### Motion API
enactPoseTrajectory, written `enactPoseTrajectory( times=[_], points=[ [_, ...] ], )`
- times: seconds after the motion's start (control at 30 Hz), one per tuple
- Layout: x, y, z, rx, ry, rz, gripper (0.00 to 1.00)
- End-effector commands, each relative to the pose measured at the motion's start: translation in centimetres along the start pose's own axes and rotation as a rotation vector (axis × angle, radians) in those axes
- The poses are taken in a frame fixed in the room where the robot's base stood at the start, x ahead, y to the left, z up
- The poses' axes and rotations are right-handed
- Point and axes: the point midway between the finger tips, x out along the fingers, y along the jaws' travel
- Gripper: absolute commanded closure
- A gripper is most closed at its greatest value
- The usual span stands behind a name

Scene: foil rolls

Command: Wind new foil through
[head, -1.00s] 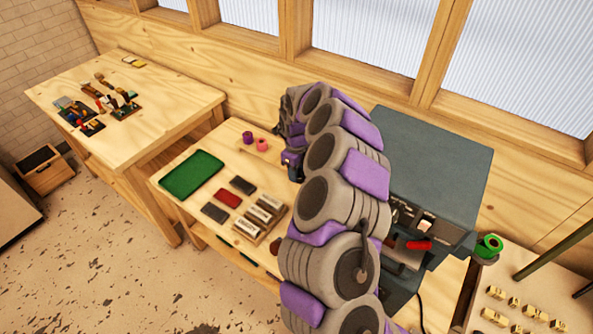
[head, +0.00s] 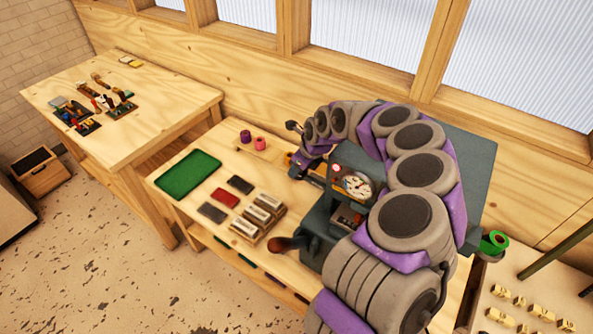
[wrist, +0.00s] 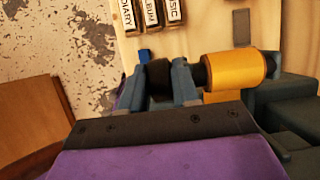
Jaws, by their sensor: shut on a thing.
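The grey-green foil press (head: 318,225) stands on the bench, with a dial and a dark-knobbed lever on its front. My arm arches over it. My gripper (head: 297,172) is at its upper left side. In the wrist view my gripper (wrist: 160,84) is shut on a dark knob (wrist: 160,78), with one finger on each side. A gold foil roll (wrist: 236,69) lies sideways just right of the fingers, apparently in line with the knob. A green roll (head: 493,243) sits at the right of the press. Purple (head: 246,137) and pink (head: 260,143) rolls stand on the bench.
A green tray (head: 187,174), dark and red blocks and several labelled type holders (head: 258,216) lie left of the press. A second table (head: 120,110) with small items stands at the left. Small wooden pieces (head: 520,310) lie at the lower right.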

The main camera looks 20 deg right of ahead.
Motion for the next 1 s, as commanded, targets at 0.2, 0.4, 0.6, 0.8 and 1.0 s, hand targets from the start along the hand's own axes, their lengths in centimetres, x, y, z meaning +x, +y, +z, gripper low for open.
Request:
enactPoseTrajectory(
  times=[0.2, 0.4, 0.6, 0.8, 1.0],
  points=[
    [-0.04, -0.08, -0.09, 0.001, 0.001, -0.001, 1.0],
    [-0.03, -0.05, -0.07, 0.001, 0.001, -0.001, 0.56],
    [-0.01, -0.01, -0.03, 0.0, 0.001, 0.0, 0.49],
    [-0.01, 0.02, -0.02, 0.0, 0.001, 0.0, 0.49],
    [-0.03, 0.06, 0.18, -0.001, 0.029, 0.002, 0.49]
  ],
)
